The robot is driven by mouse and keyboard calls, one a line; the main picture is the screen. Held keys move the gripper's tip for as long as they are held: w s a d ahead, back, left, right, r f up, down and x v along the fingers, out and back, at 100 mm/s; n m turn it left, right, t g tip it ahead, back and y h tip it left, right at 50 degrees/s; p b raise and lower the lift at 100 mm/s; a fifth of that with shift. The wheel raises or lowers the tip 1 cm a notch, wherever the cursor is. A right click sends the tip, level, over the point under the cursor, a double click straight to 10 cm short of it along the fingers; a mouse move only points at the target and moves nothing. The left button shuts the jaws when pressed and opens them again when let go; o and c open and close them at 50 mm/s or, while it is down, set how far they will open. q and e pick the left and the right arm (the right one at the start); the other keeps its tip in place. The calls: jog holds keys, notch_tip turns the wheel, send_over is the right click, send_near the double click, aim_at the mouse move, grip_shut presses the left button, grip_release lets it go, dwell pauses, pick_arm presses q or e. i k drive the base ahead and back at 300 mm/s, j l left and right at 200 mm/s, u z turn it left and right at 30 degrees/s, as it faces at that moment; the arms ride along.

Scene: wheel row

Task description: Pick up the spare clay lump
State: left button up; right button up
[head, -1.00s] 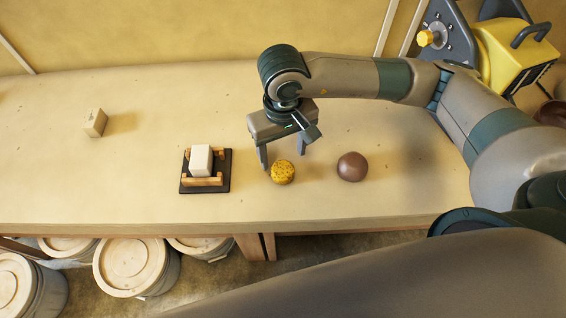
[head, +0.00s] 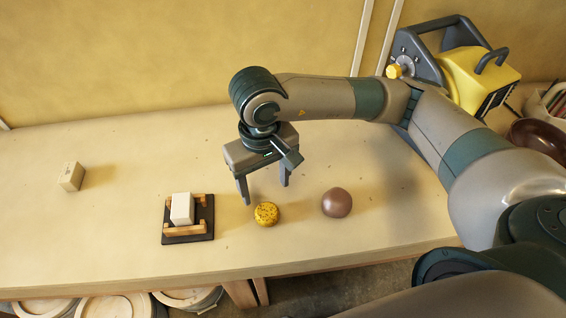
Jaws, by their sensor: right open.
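A smooth brown round lump (head: 336,202), which looks like the clay lump, rests on the pale table right of centre. A smaller yellow speckled round piece (head: 266,214) lies to its left. My right gripper (head: 264,193) points down with its two fingers apart and nothing between them. In the picture it is just behind and above the yellow piece, to the left of the brown lump and apart from it. My left gripper is not in view.
A white block (head: 182,208) sits in a wooden cradle on a dark base (head: 188,239), left of the yellow piece. A small beige block (head: 71,176) stands far left. A yellow-and-grey machine (head: 465,65) and a dark bowl (head: 537,138) are at the right. Lidded tubs (head: 118,306) stand below the table edge.

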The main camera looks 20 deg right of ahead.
aim_at(337, 203)
jog(key=z, duration=1.25)
